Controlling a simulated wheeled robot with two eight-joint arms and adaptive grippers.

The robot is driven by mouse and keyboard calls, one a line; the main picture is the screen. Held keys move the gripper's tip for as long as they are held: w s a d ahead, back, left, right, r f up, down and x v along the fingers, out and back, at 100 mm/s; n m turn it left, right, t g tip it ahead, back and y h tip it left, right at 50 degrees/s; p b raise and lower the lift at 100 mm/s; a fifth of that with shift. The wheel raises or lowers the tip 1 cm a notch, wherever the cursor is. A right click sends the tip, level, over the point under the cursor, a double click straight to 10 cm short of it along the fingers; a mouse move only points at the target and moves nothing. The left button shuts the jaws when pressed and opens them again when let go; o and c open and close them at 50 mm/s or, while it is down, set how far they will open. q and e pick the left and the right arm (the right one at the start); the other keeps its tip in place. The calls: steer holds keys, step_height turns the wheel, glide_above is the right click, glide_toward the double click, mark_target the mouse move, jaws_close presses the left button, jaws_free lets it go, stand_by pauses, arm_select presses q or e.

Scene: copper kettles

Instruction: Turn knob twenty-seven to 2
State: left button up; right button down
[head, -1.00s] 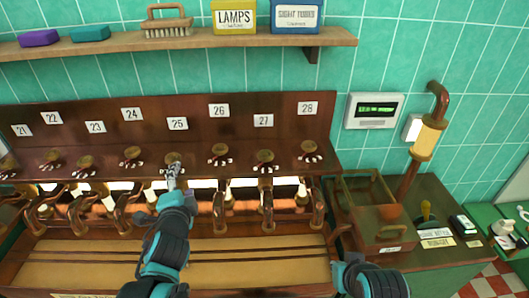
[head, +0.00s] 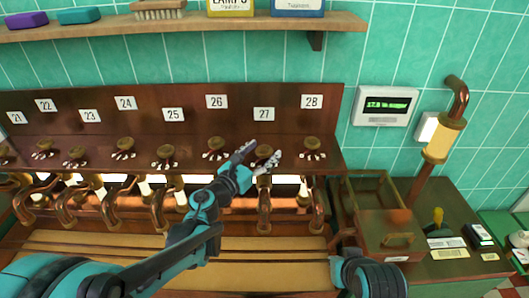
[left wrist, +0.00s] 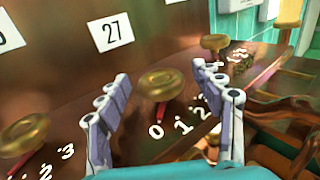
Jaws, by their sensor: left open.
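Knob twenty-seven (head: 264,151) is a round brass knob below the white "27" plate (head: 264,114). In the left wrist view the same knob (left wrist: 160,82) sits between my fingers, with its red pointer (left wrist: 162,112) toward the 0. The digits 0, 1 and 2 (left wrist: 203,112) show on the panel; part of the scale is hidden by a finger. My left gripper (head: 265,153) is open, with one finger on each side of the knob; I cannot tell whether they touch it. It also shows in the left wrist view (left wrist: 172,105). My right gripper is not visible.
Neighbouring knobs, twenty-six (head: 216,143) and twenty-eight (head: 310,144), stand close on either side. Copper pipes (head: 317,205) run below the panel. A wooden box (head: 385,228) and a lamp (head: 443,138) stand to the right. A shelf (head: 180,25) hangs above.

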arm_select(q)
steer(key=shift+w+d, duration=0.35)
steer(key=shift+w, duration=0.15)
steer(key=shift+c, duration=0.3)
steer(key=c, duration=1.1)
steer(key=shift+c, duration=0.2)
